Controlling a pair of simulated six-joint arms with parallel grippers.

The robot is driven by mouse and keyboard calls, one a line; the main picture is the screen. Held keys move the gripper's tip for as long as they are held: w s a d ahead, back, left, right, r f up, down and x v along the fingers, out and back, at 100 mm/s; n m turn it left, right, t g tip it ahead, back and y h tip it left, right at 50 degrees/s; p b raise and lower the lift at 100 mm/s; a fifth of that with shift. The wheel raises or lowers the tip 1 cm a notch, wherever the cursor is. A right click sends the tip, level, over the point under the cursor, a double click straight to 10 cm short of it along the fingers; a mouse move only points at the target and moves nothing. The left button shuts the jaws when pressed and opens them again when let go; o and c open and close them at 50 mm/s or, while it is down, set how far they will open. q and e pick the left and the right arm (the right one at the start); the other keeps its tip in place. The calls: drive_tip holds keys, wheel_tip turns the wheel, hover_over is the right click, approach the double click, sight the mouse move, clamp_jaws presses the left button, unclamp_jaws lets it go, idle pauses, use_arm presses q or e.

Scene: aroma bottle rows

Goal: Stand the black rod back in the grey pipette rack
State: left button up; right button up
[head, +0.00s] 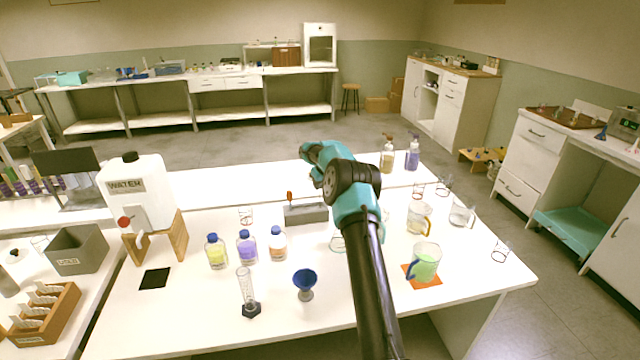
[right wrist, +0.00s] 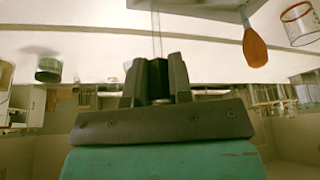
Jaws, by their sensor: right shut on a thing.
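The grey pipette rack (head: 306,214) stands on the middle of the white table in the head view. A corner of it shows at the top of the right wrist view (right wrist: 195,5). My right gripper (right wrist: 157,68) is shut on the black rod (right wrist: 158,80); the fingers cover much of its dark part. A thin clear stem runs from it toward the table, apart from the rack as far as I can tell. In the head view my right arm hides the fingertips and rod. My left gripper is not in view.
An orange-topped dropper (head: 289,196) stands at the rack's left end. Bottles with blue caps (head: 247,247), a blue funnel (head: 305,280) and a measuring cylinder (head: 246,290) stand left and in front. Beakers and a green-filled jug (head: 425,265) are on the right.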

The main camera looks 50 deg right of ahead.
drive_tip(key=shift+f, duration=1.25)
idle(0.3)
drive_tip(key=o, duration=0.9)
drive_tip(key=v, duration=0.5)
idle(0.7)
drive_tip(key=shift+r, duration=0.1)
